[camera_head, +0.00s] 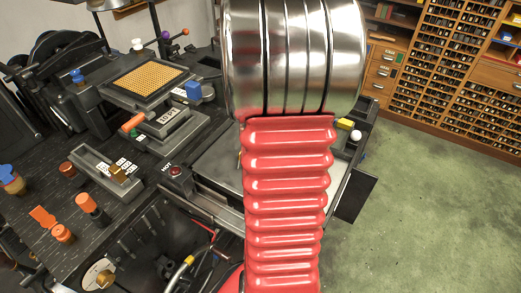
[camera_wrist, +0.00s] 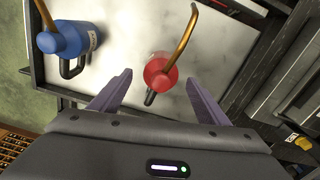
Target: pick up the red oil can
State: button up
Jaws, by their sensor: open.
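The red oil can (camera_wrist: 161,72) stands on a pale metal plate (camera_wrist: 118,62) in the wrist view, with a brass spout (camera_wrist: 186,30) rising away and a dark handle towards me. My gripper (camera_wrist: 159,78) is open, with one purple-grey finger on each side of the red can in the picture. The handle shows between the fingers; I see no contact and cannot tell the height gap. In the head view my red-and-steel arm hides the red can and gripper.
A blue oil can (camera_wrist: 66,40) with a brass spout stands left of the red one on the same plate. The plate has a raised dark edge. In the head view, machine parts and a red HOT button (camera_head: 175,171) lie to the left; green floor is clear at right.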

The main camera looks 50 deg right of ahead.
jog(key=shift+f, duration=2.6)
jog(key=shift+c, duration=0.2)
jog(key=c, duration=1.2)
